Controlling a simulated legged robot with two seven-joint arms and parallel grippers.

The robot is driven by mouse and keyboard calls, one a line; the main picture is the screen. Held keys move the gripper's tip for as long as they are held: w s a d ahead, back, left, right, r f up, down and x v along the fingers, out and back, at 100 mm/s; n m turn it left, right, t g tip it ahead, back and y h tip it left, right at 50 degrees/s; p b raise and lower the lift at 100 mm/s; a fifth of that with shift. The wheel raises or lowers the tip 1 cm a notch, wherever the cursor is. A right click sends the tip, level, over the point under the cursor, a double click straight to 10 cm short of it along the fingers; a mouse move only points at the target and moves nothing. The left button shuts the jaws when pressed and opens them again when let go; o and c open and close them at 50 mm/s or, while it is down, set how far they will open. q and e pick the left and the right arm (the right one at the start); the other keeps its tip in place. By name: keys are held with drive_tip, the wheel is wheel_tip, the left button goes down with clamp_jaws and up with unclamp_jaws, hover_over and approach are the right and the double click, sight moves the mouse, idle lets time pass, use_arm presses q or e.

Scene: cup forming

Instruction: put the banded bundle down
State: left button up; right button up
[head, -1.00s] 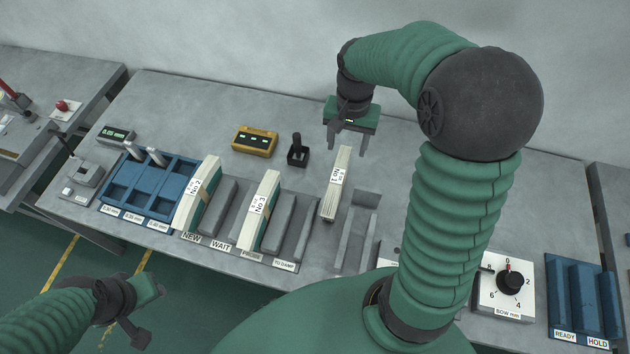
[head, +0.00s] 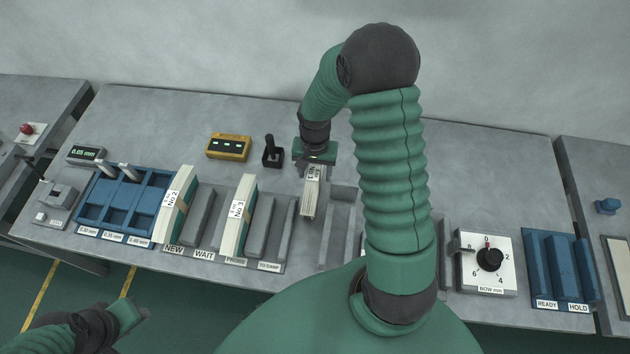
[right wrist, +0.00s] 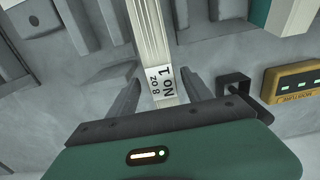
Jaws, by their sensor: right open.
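The white bundle with the No 1 label (head: 311,192) lies in the middle of the bench, between the TO DAMP slot and an empty grey holder. My right gripper (head: 314,172) is over its far end. In the right wrist view the bundle (right wrist: 152,40) runs between the two open fingers (right wrist: 160,98), with a gap on each side. What lies under the bundle is hidden. Bundles No 2 (head: 176,207) and No 3 (head: 239,216) stand in the grey rack. My left gripper (head: 132,314) hangs low at the left, off the bench, its jaws unclear.
A grey holder (head: 340,228) is right of bundle No 1. A black joystick (head: 271,152) and yellow meter (head: 228,146) stand behind the rack. A blue tray (head: 145,185) is left. The BOW dial (head: 488,262) and blue READY/HOLD rack (head: 540,262) are right.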

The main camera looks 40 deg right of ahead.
drive_tip(key=shift+a+f, duration=0.15)
drive_tip(key=shift+f, duration=0.35)
drive_tip(key=shift+w+a, duration=0.15)
drive_tip(key=shift+a, duration=0.05)
drive_tip(key=c, duration=0.4)
drive_tip(key=shift+d, duration=0.15)
clamp_jaws()
